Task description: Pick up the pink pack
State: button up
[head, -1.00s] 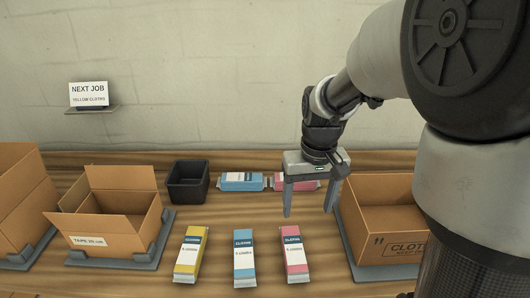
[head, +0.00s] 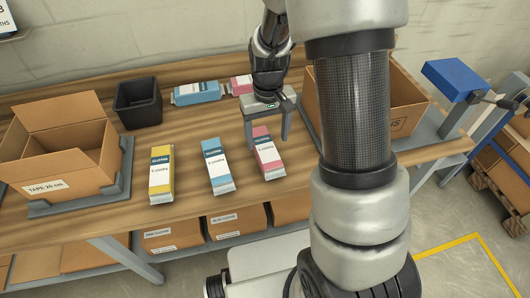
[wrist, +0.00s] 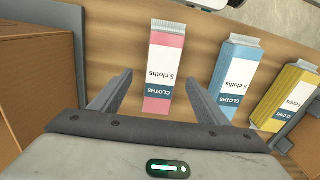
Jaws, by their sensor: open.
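The pink pack (head: 268,155) lies on the wooden bench, the rightmost of three packs in the front row. It has a white label reading "5 cloths". In the wrist view the pink pack (wrist: 164,65) stretches forward from between my fingers. My gripper (head: 268,140) is open and empty over the far end of the pack, pointing down. In the wrist view my gripper (wrist: 158,82) has one finger to each side of the pack, with no visible contact. How far the fingertips are above the bench is unclear.
A blue pack (head: 217,165) and a yellow pack (head: 161,172) lie left of the pink one. Another blue pack (head: 196,93) and a second pink pack (head: 241,86) lie behind. A black bin (head: 138,102) and open cartons (head: 62,145) (head: 400,100) stand around them.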

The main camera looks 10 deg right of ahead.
aim_at(266, 149)
notch_tip(266, 149, down, 7)
jog(key=shift+a+r+b, duration=0.15)
jog(key=shift+r+b, duration=0.05)
jog(key=shift+b, duration=0.35)
jog(key=c, duration=1.1)
jog(key=shift+r, duration=0.1)
jog(key=shift+c, duration=0.2)
